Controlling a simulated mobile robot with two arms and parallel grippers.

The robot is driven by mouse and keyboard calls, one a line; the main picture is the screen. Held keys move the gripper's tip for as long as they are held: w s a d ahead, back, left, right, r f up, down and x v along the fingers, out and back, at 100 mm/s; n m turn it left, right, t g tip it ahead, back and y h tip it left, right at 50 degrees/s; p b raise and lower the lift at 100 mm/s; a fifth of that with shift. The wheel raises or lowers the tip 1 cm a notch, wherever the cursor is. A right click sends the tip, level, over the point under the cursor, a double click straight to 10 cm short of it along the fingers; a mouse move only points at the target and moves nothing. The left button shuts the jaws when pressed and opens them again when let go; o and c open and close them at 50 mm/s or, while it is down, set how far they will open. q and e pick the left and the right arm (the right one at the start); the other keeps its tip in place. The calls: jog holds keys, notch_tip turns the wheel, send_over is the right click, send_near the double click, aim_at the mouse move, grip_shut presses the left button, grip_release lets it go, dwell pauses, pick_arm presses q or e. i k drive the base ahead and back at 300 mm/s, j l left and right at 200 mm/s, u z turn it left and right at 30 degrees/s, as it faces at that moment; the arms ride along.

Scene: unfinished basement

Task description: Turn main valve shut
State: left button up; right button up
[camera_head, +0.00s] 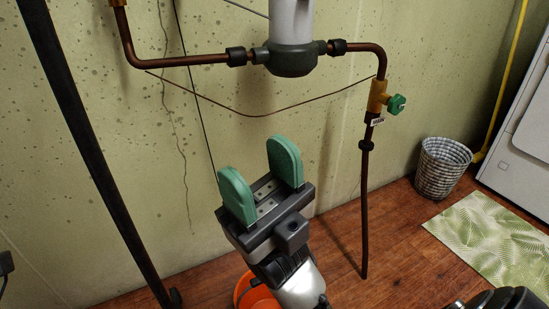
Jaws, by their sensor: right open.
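The main valve (378,95) is a brass body on the copper pipe, right of the middle. Its small green handle (397,104) points to the right, and a small white tag hangs just below the body. My right gripper (261,172) is below and to the left of the valve, apart from it. Its two green pads are spread, with nothing between them. My left gripper is not in view.
A grey and dark filter housing (291,58) sits in the pipe run above my gripper. A dark pole (95,155) stands at left. An orange bucket (243,294) is partly hidden behind my arm. A woven basket (441,168), leaf-patterned mat (492,240) and white appliance (525,130) are at right.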

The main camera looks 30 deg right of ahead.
aim_at(396, 104)
jog(key=k+z, duration=0.3)
jog(key=k, duration=0.15)
jog(key=k+z, duration=0.3)
jog(key=k, duration=0.15)
